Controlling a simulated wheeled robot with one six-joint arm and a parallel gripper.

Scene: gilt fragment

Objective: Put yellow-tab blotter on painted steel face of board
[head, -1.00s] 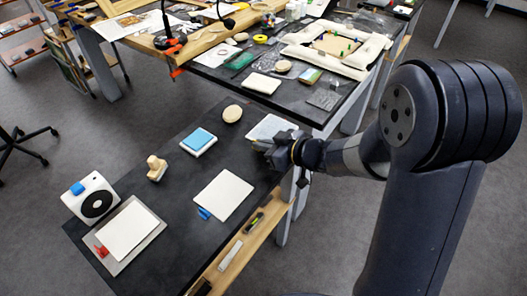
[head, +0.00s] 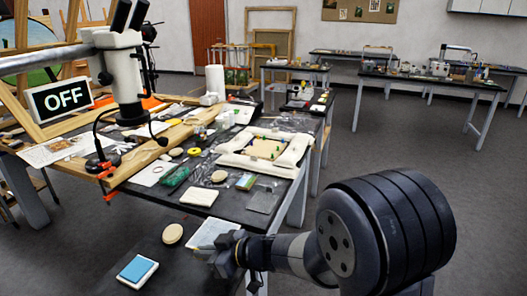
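My gripper (head: 221,257) is at the lower middle of the head view, over the right side of the near dark bench. It is small and dark here, and I cannot tell whether it is open or shut or holds anything. A pale printed sheet (head: 208,232) lies just behind it, partly hidden by it. A small yellow patch shows at the gripper, but I cannot tell whether it is a tab or part of the gripper. I cannot make out a yellow-tab blotter or the board's painted steel face in this view.
A blue-topped white block (head: 137,270) and a round tan pad (head: 172,234) lie on the near bench. The table behind is crowded: a white pad (head: 199,196), a padded frame (head: 262,150), a microscope (head: 128,75). Open floor lies to the right.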

